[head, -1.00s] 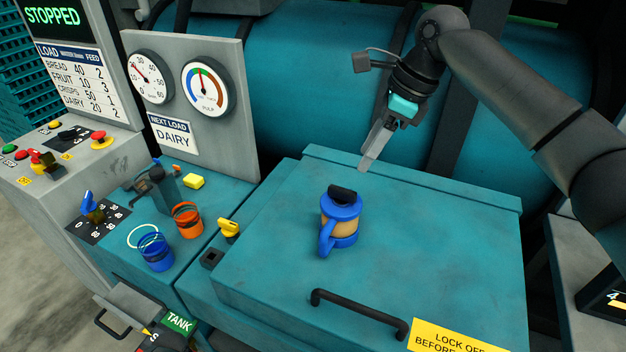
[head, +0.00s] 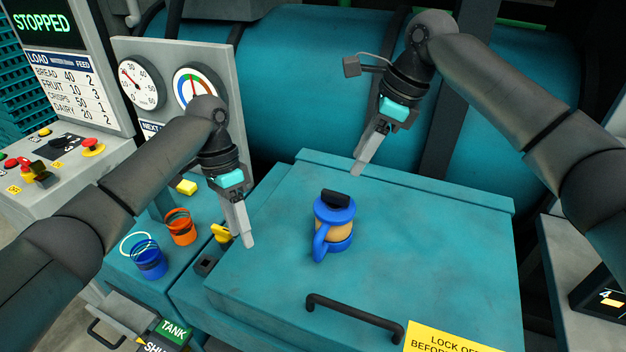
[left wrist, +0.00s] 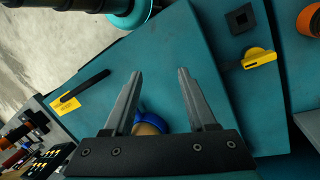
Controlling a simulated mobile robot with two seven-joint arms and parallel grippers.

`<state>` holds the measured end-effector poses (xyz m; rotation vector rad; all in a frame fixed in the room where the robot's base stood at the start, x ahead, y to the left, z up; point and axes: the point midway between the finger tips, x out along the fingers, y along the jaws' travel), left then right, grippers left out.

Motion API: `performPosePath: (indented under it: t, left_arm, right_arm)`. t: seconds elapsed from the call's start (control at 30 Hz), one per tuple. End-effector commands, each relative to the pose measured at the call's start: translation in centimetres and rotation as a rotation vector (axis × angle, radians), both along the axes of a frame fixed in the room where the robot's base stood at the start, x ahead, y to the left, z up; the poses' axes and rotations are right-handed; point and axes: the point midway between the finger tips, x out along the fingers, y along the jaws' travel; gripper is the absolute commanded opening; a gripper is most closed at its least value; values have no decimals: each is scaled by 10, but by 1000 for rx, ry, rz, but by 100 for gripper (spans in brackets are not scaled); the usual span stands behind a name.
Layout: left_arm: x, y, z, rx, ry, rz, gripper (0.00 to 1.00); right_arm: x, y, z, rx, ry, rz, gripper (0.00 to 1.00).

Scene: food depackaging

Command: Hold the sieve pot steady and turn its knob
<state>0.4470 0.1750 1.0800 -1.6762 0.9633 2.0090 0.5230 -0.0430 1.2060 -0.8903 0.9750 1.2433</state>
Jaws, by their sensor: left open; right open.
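The sieve pot (head: 334,228) stands upright on the teal lid. It has a blue rim and base, a tan middle, a blue handle at its front left and a black knob (head: 336,198) on top. My left gripper (head: 249,243) is open and empty, left of the pot and apart from it. In the left wrist view the open fingers (left wrist: 158,75) show, with part of the pot (left wrist: 146,126) low between them, mostly hidden by the gripper body. My right gripper (head: 358,172) is open and empty, above and behind the pot, not touching it.
A black bar handle (head: 355,314) and a yellow lock-off label (head: 445,340) are at the lid's front. A yellow switch (head: 221,233) is beside the lid. Orange (head: 180,228) and blue (head: 150,260) cups stand left. The lid right of the pot is clear.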

Motion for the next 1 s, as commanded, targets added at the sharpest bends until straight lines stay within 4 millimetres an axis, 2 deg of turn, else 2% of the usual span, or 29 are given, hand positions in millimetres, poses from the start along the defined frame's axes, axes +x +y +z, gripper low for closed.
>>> performPosePath:
  t: [0.03,0.1,0.3,0.4,0.53,0.63,0.73,1.0]
  left_arm:
    - [6,-22,16,17,-26,7,57]
    - [10,-48,36,48,-55,36,57]
    - [11,-108,86,125,-145,117,57]
    - [8,-127,102,152,-183,152,57]
    - [4,-142,115,173,-214,182,57]
    - [3,-146,116,179,-223,194,57]
    - [2,-148,109,180,-223,197,57]
    - [2,-146,61,182,-221,199,57]
  right_arm:
    - [0,0,0,0,0,0,50]
    - [0,0,0,0,0,0,50]
    - [0,0,0,0,0,0,50]
    - [0,0,0,0,0,0,50]
    - [0,0,0,0,0,0,50]
    - [0,0,0,0,0,0,50]
    - [0,0,0,0,0,0,50]
    - [0,0,0,0,0,0,50]
